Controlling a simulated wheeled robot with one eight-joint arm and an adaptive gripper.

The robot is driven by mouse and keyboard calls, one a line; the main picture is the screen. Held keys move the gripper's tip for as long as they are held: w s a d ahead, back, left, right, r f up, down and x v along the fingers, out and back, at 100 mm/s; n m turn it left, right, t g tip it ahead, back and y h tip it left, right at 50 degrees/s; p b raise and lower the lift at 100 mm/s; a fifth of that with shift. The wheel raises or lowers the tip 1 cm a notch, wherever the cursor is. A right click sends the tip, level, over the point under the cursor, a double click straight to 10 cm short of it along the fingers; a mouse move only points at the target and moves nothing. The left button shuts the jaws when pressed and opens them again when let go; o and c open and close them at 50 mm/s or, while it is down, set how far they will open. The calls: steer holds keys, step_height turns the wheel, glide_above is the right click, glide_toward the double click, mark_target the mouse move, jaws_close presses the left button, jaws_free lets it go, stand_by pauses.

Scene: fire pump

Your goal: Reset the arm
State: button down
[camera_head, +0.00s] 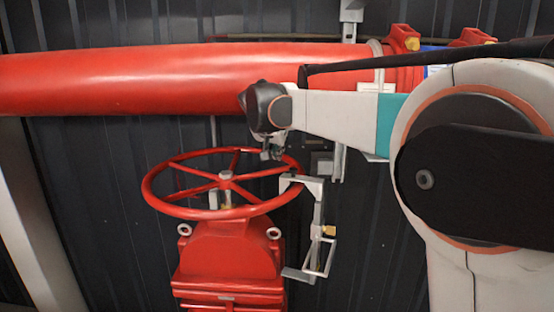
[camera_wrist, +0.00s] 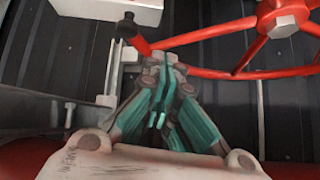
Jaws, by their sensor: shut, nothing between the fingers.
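My gripper (camera_wrist: 157,119) shows in the wrist view with its teal fingers drawn together and nothing between them. In the head view my gripper (camera_head: 272,150) is small and partly hidden by the dark wrist, just above the right rim of the red handwheel. My arm reaches in from the right, in front of the red pipe. The red handwheel (camera_head: 226,181) sits on top of the red valve body (camera_head: 232,252). Part of the handwheel also shows at the upper right of the wrist view (camera_wrist: 285,20). Whether my gripper touches the rim I cannot tell.
A thick red pipe (camera_head: 120,80) runs across the back, above the handwheel. A grey metal bracket (camera_head: 318,215) stands right of the handwheel. A dark corrugated wall (camera_head: 100,170) is behind. A pale beam (camera_head: 30,215) slants at the left. Space left of the valve looks open.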

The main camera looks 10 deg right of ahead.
steer(key=b+v, duration=0.1)
steer(key=v, duration=0.6)
steer(key=s+d+f+n+y+b, duration=0.1)
steer(key=s+f+n+b, duration=0.1)
steer(key=s+f+b, duration=0.8)
steer(key=s+d+f+n+y+b, duration=0.1)
steer(key=s+f+b, duration=1)
steer(key=f, duration=1.6)
steer(key=s+d+f+n+y+b, duration=0.1)
steer(key=s+f+n+b, duration=0.3)
steer(key=s+f+b, duration=0.7)
steer(key=s+f+y, duration=0.1)
steer(key=s+f, duration=0.5)
steer(key=f, duration=0.2)
steer(key=shift+s+f+g, duration=0.3)
steer(key=shift+s+g, duration=0.1)
